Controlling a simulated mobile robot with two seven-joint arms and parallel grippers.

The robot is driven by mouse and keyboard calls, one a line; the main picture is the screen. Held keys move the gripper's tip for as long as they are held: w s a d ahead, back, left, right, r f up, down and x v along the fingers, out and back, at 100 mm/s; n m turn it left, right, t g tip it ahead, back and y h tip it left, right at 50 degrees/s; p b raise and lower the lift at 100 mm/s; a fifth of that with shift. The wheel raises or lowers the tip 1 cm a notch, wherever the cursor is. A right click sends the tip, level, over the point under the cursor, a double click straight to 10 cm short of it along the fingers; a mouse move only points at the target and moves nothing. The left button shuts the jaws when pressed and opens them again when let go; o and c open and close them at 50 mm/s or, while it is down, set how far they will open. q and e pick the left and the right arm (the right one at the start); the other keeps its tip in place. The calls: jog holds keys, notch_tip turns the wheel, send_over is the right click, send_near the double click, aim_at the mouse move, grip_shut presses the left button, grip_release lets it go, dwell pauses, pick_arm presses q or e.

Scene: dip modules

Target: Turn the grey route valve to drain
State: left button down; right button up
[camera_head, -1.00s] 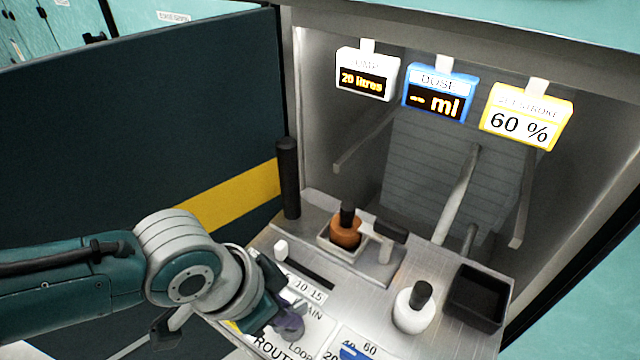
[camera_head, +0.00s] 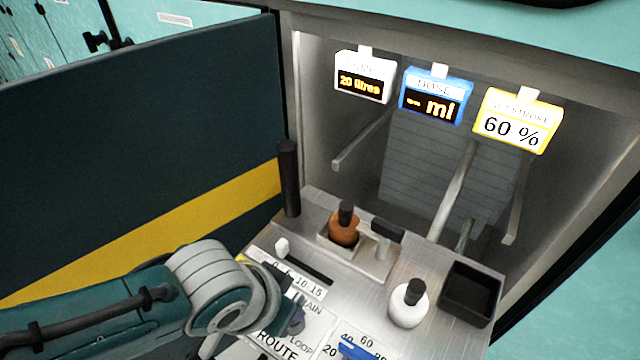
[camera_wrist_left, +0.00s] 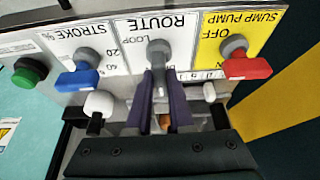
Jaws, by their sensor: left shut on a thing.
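The grey route valve (camera_wrist_left: 157,52) shows in the left wrist view, upside down, on the white ROUTE label (camera_wrist_left: 166,22). Its grey handle (camera_wrist_left: 159,85) points down the picture, between the two purple fingers of my left gripper (camera_wrist_left: 158,93). The gripper is shut on that handle. In the head view my left gripper (camera_head: 295,318) is low over the ROUTE plate (camera_head: 272,344) and hides the valve. The LOOP and DRAIN words are partly visible there. My right gripper is not in view.
A blue stroke knob (camera_wrist_left: 82,72) and a red sump pump knob (camera_wrist_left: 245,66) flank the valve. A brown bottle (camera_head: 343,230), a white bottle (camera_head: 407,305) and a black bin (camera_head: 470,292) stand on the panel top. Three display signs hang above.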

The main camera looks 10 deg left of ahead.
pick_arm(q)
jog(key=c, duration=0.8)
grip_release()
jog(key=p+v, duration=0.6)
jog(key=v, duration=0.4)
